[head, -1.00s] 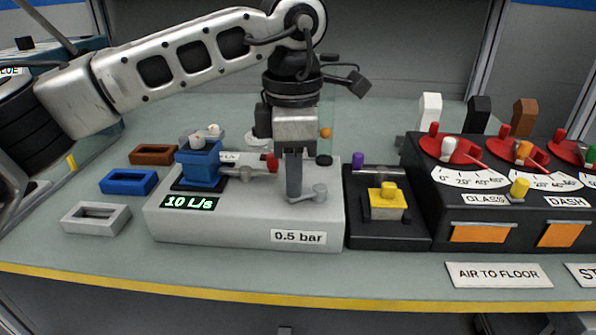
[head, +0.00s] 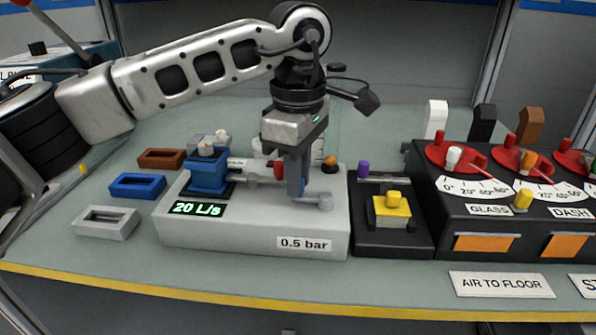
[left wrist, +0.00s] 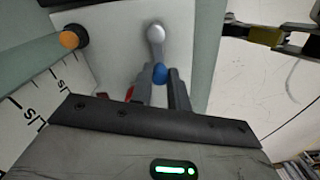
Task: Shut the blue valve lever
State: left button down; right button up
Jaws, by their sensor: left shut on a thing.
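The valve lever (head: 315,199) is a short grey handle on the right part of a light grey box (head: 225,235). In the left wrist view its grey arm (left wrist: 156,42) ends in a blue knob (left wrist: 160,73). My left gripper (head: 297,190) points down and is shut on this blue knob, with one finger on each side. In the head view the fingers hide the knob, and the lever points left from its pivot. The display (head: 198,209) on the box reads 20 L/s.
A blue block (head: 208,176) and a red knob (head: 280,170) stand left of the gripper. A black unit with a yellow block (head: 393,210) stands close on the right, then a dial panel (head: 480,215). Coloured frames lie left; the bench front is mostly clear.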

pick_arm(q)
jog(key=shift+r, duration=0.1)
jog(key=c, duration=1.3)
grip_release()
jog(key=shift+c, duration=0.2)
notch_tip(320, 180, up, 16)
jog(key=p, duration=0.1)
jog(key=shift+p, duration=0.4)
pick_arm(e)
jog(key=shift+d+r, duration=0.1)
jog(key=shift+r, duration=0.25)
